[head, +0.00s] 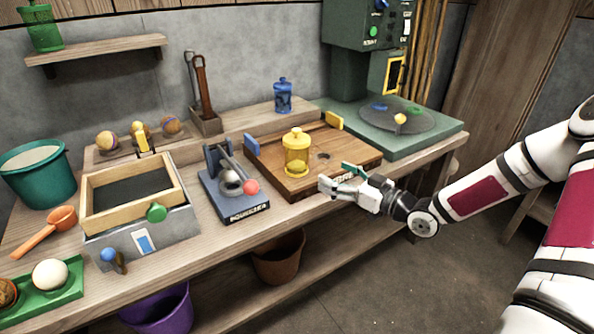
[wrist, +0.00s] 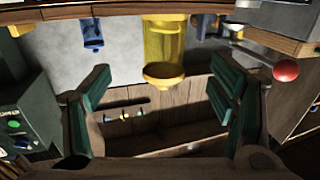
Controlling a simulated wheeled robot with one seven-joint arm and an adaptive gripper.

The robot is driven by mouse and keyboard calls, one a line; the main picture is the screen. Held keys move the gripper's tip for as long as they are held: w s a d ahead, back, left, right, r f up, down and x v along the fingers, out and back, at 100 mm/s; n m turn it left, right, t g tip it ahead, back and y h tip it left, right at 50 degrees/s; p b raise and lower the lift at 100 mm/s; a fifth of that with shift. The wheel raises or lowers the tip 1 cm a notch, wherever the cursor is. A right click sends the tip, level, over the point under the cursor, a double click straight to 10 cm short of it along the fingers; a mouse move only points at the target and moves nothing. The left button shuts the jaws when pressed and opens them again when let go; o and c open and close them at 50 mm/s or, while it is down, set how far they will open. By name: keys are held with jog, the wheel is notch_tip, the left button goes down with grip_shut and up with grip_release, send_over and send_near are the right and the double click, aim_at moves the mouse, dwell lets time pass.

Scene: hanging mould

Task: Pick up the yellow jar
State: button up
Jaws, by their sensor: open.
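The yellow jar (head: 296,153) is see-through with a knobbed lid. It stands upright on a square wooden board (head: 357,154) on the bench. My gripper (head: 336,177) is at the board's front right edge, to the right of the jar and nearer the front, apart from it. In the wrist view the picture is upside down; the jar (wrist: 163,45) shows at top centre, beyond the spread green-padded fingers of my gripper (wrist: 160,88). Nothing is between the fingers.
The squeezer (head: 235,187) with a red-knobbed lever stands left of the board. A blue jar (head: 283,95) is on the raised ledge behind. A yellow block (head: 334,121) and a blue block (head: 252,145) sit at the board's edges. A green machine (head: 392,120) stands to the right.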

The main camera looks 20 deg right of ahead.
aim_at(307, 162)
jog(key=b+x, duration=0.1)
jog(key=x, duration=0.7)
jog(key=shift+a, duration=0.1)
jog(key=shift+a+f+b+x, duration=0.15)
jog(key=shift+b+x, duration=0.35)
jog(key=shift+x, duration=0.85)
jog(key=shift+a+f+b+x, duration=0.15)
jog(key=shift+b+x, duration=0.35)
jog(key=shift+x, duration=0.85)
jog(key=shift+s, duration=0.1)
jog(key=c, duration=1.6)
jog(key=shift+r, duration=0.1)
